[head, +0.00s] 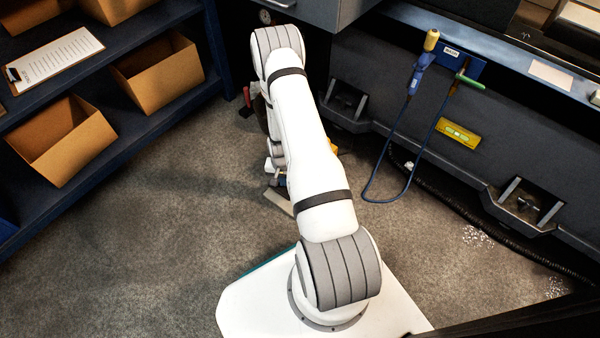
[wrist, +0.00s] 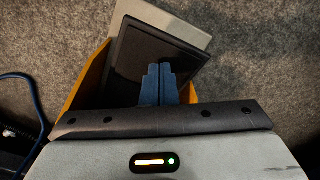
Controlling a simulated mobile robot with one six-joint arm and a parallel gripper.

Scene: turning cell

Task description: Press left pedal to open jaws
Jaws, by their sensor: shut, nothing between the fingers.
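In the wrist view a flat black plate (wrist: 150,58) sits between orange side walls (wrist: 88,80) on a beige base (wrist: 170,18); it looks like a floor pedal. My gripper (wrist: 160,70) is shut and empty, its blue fingertips in front of the black plate. I cannot tell whether they touch it. In the head view the beige base (head: 279,202) shows on the floor left of my arm, and a bit of orange shows right of it. My arm hides most of the pedal and gripper there. Only one such pedal is visible, so I cannot tell whether it is the left one.
A dark machine front (head: 480,145) with recessed brackets runs along the right. A blue hose (head: 392,150) hangs from it in a loop close to the floor. A blue shelf with cardboard boxes (head: 62,140) stands at left. The grey floor (head: 170,235) between is clear.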

